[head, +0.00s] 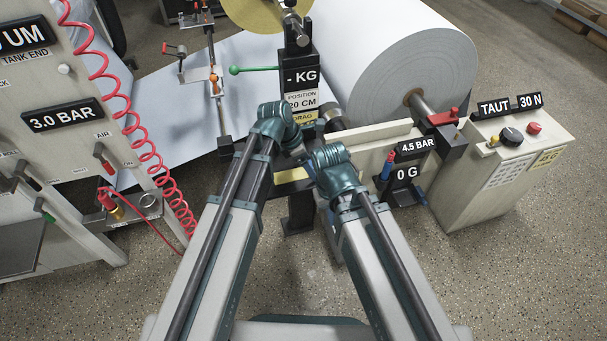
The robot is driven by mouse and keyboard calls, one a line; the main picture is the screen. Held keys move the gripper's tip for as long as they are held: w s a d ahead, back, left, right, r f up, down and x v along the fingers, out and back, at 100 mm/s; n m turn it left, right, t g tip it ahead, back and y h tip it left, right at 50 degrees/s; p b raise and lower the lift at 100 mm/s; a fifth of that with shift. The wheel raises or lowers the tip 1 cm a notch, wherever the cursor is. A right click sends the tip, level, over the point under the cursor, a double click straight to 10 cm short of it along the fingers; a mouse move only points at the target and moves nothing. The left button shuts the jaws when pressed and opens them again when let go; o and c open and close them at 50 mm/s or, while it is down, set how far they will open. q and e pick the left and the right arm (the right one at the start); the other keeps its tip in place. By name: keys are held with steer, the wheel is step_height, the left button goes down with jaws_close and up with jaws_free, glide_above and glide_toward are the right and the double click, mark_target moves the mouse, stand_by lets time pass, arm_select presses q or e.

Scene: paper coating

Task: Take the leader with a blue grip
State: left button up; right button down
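A small upright blue handle (386,166) with a red tip stands at the left of the black "4.5 BAR" and "0 G" signs, right of my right arm. It is the clearest blue grip in view; I cannot tell whether it is on a leader. No separate leader can be made out. My two arms reach forward to the middle of the head view, with the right arm's end left of the blue handle and apart from it. The fingertips of both grippers are hidden by the arms, so I cannot see whether they hold anything.
A large white paper roll (398,70) lies behind a pale beam. A black "KG" post (301,70) with a green lever stands ahead. A control box (507,160) is at right. A panel (55,95) with a coiled red hose (125,105) is at left. Floor is clear at lower right.

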steer(key=shift+r, duration=0.1)
arm_select(q)
jaws_close()
steer(key=shift+r, duration=0.15)
arm_select(e)
steer(key=shift+r, duration=0.1)
